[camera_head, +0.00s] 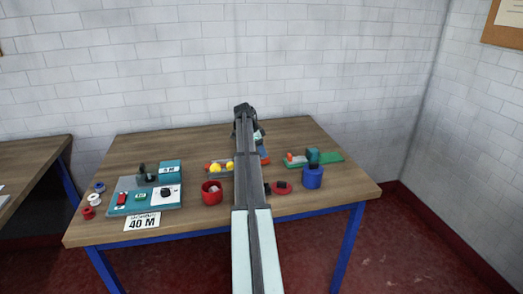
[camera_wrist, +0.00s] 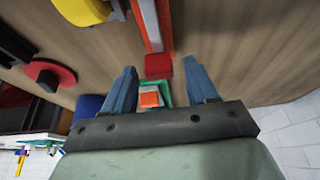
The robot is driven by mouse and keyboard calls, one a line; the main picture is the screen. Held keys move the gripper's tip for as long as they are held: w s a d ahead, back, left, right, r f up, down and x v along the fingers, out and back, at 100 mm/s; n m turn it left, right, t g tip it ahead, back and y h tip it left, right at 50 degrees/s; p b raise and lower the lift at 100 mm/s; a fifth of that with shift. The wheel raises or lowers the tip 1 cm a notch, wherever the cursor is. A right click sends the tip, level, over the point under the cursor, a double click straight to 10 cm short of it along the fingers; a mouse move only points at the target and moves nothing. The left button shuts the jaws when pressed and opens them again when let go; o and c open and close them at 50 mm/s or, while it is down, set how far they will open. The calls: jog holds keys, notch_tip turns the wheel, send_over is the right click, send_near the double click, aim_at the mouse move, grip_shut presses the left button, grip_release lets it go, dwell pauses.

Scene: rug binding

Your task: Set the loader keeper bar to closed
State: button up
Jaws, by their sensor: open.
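My gripper (camera_wrist: 160,65) is open in the wrist view, its two blue fingers spread apart. A red block (camera_wrist: 158,66) shows in the gap near the fingertips; I cannot tell if it is between them or beyond. A green tray-like part (camera_wrist: 166,92) with an orange and white block (camera_wrist: 150,98) shows between the fingers nearer the palm. An orange-red bar (camera_wrist: 150,28) runs up from near the red block. I cannot tell for sure which part is the loader keeper bar. In the head view my arm hides the table's middle, and the fingers cannot be made out.
A sign reading 40 M (camera_head: 142,222) is at the front left.

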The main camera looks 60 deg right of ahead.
jog(key=v, duration=1.3)
jog(key=shift+r, duration=0.3)
jog(key=shift+w+a, duration=0.1)
